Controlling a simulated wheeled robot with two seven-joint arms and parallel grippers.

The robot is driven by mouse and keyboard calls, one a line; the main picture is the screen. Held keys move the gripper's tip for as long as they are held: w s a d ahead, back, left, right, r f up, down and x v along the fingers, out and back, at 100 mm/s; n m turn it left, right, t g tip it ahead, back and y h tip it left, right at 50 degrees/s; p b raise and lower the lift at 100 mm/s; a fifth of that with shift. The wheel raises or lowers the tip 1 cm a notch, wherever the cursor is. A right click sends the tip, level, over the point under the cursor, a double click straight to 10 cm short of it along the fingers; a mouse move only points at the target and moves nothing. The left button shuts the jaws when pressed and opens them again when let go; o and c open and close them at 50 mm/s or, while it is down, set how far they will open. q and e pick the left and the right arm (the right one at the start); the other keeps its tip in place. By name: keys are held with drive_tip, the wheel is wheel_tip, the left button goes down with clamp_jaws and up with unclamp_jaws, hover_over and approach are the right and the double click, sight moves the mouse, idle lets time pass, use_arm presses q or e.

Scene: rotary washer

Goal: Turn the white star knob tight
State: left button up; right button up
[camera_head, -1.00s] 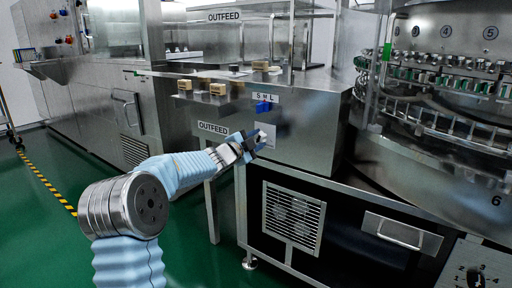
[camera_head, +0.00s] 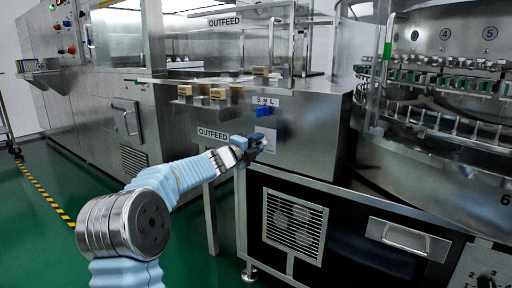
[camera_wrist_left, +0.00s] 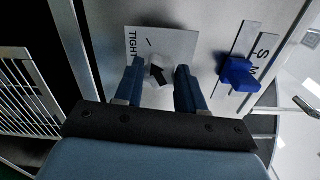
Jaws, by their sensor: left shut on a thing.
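The white star knob (camera_wrist_left: 160,73) with a dark arrow mark sits on a light plate (camera_wrist_left: 172,43) marked TIGHT on the steel panel. In the left wrist view it lies between the two blue fingers of my left gripper (camera_wrist_left: 161,84), which is shut on it. In the head view my left gripper (camera_head: 257,144) reaches the front of the steel cabinet, over the light plate. There the fingers mostly hide the knob. My right gripper is not in view.
A blue slider (camera_wrist_left: 238,74) with letter marks is beside the plate, close to the fingers; it also shows in the head view (camera_head: 263,111). Tan blocks (camera_head: 218,93) sit above on the cabinet's ledge. A vent grille (camera_head: 295,226) is below. Green floor is open at left.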

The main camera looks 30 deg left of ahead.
use_arm(q)
drive_tip(key=shift+f, duration=0.1)
idle(0.3)
drive_tip(key=o, duration=1.1)
drive_tip(key=shift+c, duration=0.2)
drive_tip(key=s+a, duration=0.1)
drive_tip(key=s, duration=1.2)
drive_tip(key=shift+s, duration=0.35)
